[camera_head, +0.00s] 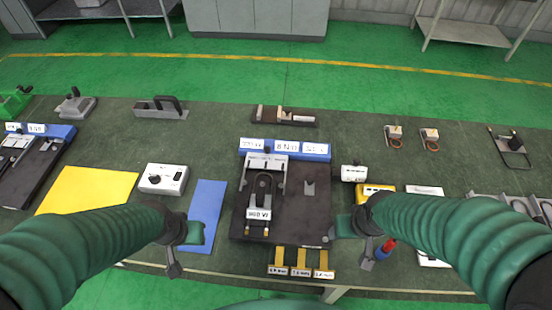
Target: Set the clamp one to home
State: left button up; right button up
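A black fixture plate (310,222) with a blue block (313,152) along its back edge stands at the middle of the table. A grey clamp-like bracket (267,162) sits at the plate's back left, by the blue block; I cannot read which clamp it is. A dark U-shaped part with a white label (258,214) lies in front of it. My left gripper (184,250) is over the front edge of a blue mat, left of the plate. My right gripper (357,238) is at the plate's right front edge. Neither visibly holds anything; their finger gaps are unclear.
A yellow mat (90,190), a white control box (163,179) and a blue mat (207,205) lie left of the plate. Yellow labelled tabs (300,262) stick out at the front. A yellow device (373,192) and a red-blue tool (386,248) are at right.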

aim_at(254, 160)
jog(key=i+j+u, duration=0.1)
jog(key=j+u, duration=0.15)
jog(key=u, duration=0.15)
jog(key=i+j+u, duration=0.1)
jog(key=u, duration=0.25)
jog(key=j, duration=0.1)
